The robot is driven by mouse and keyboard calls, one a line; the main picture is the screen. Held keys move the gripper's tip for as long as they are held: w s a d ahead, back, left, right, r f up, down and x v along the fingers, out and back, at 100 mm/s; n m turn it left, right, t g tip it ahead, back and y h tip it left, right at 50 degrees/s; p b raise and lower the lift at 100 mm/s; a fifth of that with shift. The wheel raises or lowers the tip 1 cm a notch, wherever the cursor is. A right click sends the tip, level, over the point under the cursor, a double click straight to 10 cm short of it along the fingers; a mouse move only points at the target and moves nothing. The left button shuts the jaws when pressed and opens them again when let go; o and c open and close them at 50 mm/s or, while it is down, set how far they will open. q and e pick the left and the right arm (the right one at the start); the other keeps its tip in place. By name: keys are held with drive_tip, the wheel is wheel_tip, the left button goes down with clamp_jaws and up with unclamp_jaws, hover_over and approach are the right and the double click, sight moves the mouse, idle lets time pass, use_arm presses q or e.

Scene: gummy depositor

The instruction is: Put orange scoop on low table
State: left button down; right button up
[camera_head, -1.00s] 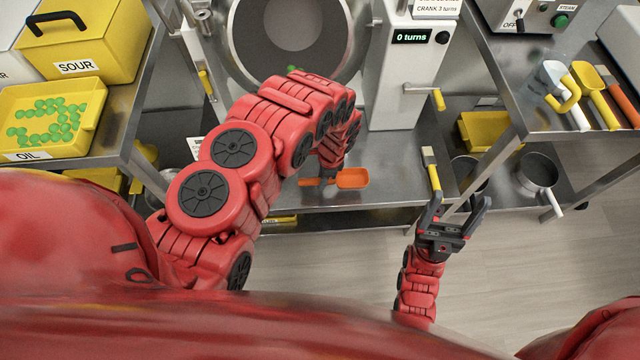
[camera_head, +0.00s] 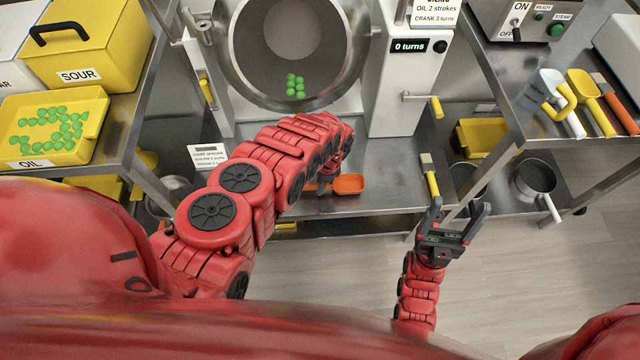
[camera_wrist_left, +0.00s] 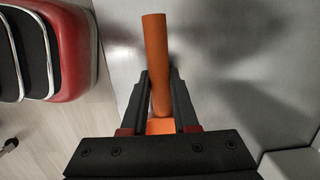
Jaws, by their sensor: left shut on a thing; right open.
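The orange scoop (camera_head: 349,184) shows in the head view at the front middle, over the steel low table (camera_head: 385,178) below the drum. My left gripper (camera_head: 326,182) is shut on its handle, left of the scoop's bowl. In the left wrist view the gripper (camera_wrist_left: 161,85) has its fingers on both sides of the orange handle (camera_wrist_left: 154,40), with a grey metal surface beneath. I cannot tell whether the scoop touches the table. My right gripper (camera_head: 461,208) is open and empty by the table's front right corner.
A yellow-handled scraper (camera_head: 430,176) lies on the low table's right part, close to my right gripper. The drum (camera_head: 245,70) holds green gummies (camera_head: 295,85). The table between scoop and scraper is clear.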

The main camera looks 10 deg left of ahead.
use_arm(q)
drive_tip(key=shift+f+b, duration=0.6)
drive_tip(key=shift+f, duration=0.05)
drive_tip(key=c, duration=0.7)
unclamp_jaws()
drive_tip(key=shift+r, duration=0.1)
drive_tip(key=shift+r+p, duration=0.7)
drive_tip(key=r, duration=0.4)
drive_tip(key=d+r, duration=0.1)
drive_tip(key=r, duration=0.2)
drive_tip(key=d+r, duration=0.1)
drive_tip(key=r, duration=0.3)
drive_tip(key=shift+w+r+b, duration=0.3)
drive_tip(key=shift+b, duration=0.1)
